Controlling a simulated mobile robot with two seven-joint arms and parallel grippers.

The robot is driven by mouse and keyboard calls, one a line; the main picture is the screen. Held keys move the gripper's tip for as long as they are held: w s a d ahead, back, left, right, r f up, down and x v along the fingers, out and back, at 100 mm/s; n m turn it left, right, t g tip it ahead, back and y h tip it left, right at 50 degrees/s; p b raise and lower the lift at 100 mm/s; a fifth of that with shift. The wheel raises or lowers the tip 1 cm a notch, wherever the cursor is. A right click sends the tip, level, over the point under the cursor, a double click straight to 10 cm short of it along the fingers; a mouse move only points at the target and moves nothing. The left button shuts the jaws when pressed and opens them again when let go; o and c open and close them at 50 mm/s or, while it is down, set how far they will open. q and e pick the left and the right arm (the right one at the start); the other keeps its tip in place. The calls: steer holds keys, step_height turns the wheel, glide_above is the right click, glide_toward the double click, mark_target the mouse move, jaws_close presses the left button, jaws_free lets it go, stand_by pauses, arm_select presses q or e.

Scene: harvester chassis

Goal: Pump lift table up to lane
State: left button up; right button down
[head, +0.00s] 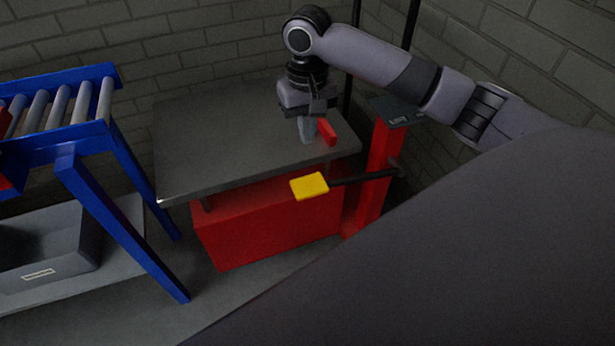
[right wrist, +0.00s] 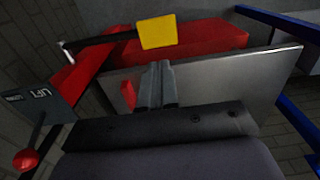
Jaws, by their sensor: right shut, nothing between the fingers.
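The lift table has a flat grey top (head: 215,145) over a red base (head: 265,225), and also shows in the right wrist view (right wrist: 235,80). Its top looks lower than the blue roller lane (head: 60,135) at left. A yellow pedal (head: 309,186) sits on a black bar from a red post (head: 374,175), in front of the top's edge. The pedal (right wrist: 157,32) is clear in the right wrist view. My right gripper (head: 307,138) points down over the top, shut and empty, apart from the pedal. My left gripper is out of view.
A small red piece (head: 326,131) shows beside the right fingers; contact is unclear. A panel marked LIFT (right wrist: 40,98) and a red knob (right wrist: 26,160) are near the post. A grey bin (head: 45,265) stands below the lane. Brick walls close the back.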

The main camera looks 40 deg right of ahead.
mark_target(307, 185)
step_height(307, 185, down, 14)
steer(key=b, duration=0.4)
steer(key=shift+r, duration=0.15)
steer(key=shift+f, duration=0.2)
stand_by(0.3)
